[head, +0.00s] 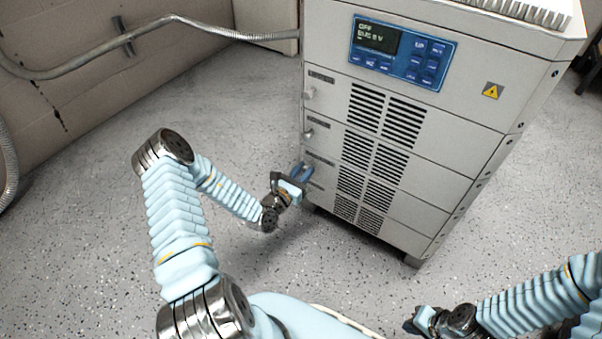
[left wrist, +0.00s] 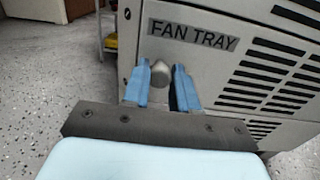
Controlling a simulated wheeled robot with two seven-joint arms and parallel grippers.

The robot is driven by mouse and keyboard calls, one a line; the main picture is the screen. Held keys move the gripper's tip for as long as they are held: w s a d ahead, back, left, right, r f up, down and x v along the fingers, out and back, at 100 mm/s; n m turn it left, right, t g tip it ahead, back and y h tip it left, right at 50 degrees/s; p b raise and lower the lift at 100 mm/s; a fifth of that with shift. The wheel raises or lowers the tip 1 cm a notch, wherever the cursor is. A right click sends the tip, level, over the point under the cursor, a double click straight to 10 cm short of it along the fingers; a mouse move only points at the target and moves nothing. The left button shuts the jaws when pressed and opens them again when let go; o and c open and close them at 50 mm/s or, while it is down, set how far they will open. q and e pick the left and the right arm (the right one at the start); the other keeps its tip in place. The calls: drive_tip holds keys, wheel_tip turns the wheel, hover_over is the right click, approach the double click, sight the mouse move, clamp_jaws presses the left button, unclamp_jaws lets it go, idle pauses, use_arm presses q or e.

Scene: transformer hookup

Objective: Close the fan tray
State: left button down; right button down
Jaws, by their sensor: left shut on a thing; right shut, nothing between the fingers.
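The grey fan tray (left wrist: 225,68) is a front panel of the cabinet, with a "FAN TRAY" label (left wrist: 193,35) in the left wrist view. Its small grey knob (left wrist: 160,73) sits under the label, between the blue fingers of my left gripper (left wrist: 163,80). In the head view my left gripper (head: 301,171) is at the lower left edge of the cabinet front, shut on the knob, which it hides there. The tray front looks about flush with the panels around it; a small gap cannot be told. My right gripper (head: 414,321) is shut and empty near the bottom edge, away from the cabinet.
The cabinet (head: 425,130) has a blue control panel (head: 403,52) showing "OFF", other labelled panels with knobs (head: 308,94) and vent slots. A grey hose (head: 100,62) runs along the wall at the left. The speckled floor (head: 90,215) left of the cabinet is clear.

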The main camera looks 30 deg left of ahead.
use_arm(q)
drive_tip(key=c, duration=0.9)
unclamp_jaws()
drive_tip(key=shift+w, duration=0.2)
drive_tip(key=s, duration=0.9)
drive_tip(key=s+a+p, duration=0.1)
drive_tip(key=s, duration=0.3)
drive_tip(key=shift+s, duration=0.4)
